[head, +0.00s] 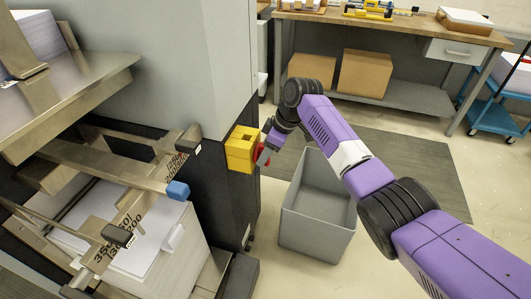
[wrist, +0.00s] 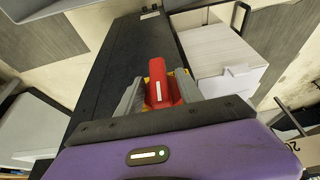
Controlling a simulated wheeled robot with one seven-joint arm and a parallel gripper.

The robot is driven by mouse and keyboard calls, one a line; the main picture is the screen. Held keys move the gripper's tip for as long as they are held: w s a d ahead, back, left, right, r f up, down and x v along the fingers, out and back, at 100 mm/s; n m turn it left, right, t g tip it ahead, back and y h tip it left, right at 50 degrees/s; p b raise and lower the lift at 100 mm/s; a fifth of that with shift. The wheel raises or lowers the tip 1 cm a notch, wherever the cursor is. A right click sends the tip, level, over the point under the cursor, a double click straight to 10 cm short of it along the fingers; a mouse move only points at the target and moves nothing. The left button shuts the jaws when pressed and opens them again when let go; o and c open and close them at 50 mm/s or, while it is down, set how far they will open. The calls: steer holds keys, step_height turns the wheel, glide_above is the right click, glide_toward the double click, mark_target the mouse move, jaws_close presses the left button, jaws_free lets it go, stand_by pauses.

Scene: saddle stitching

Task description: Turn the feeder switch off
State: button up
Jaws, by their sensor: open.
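The feeder switch is a yellow box (head: 240,145) on the dark side panel of the machine, with a red handle (head: 264,158) facing right. In the wrist view the red handle (wrist: 160,82), marked with a pale stripe, stands between my fingers, and a little of the yellow box (wrist: 157,66) shows behind it. My gripper (head: 267,153) is at the handle; in the wrist view my gripper (wrist: 157,95) is open, a grey finger on each side of the handle. Whether either finger touches it, I cannot tell. My gripper partly hides the handle in the head view.
A grey open bin (head: 318,205) stands on the floor just right of the switch, below my arm. A paper stack (head: 150,250) and metal guides are at the left. A workbench (head: 400,27) with cardboard boxes (head: 364,74) underneath is behind.

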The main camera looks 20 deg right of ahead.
jaws_close()
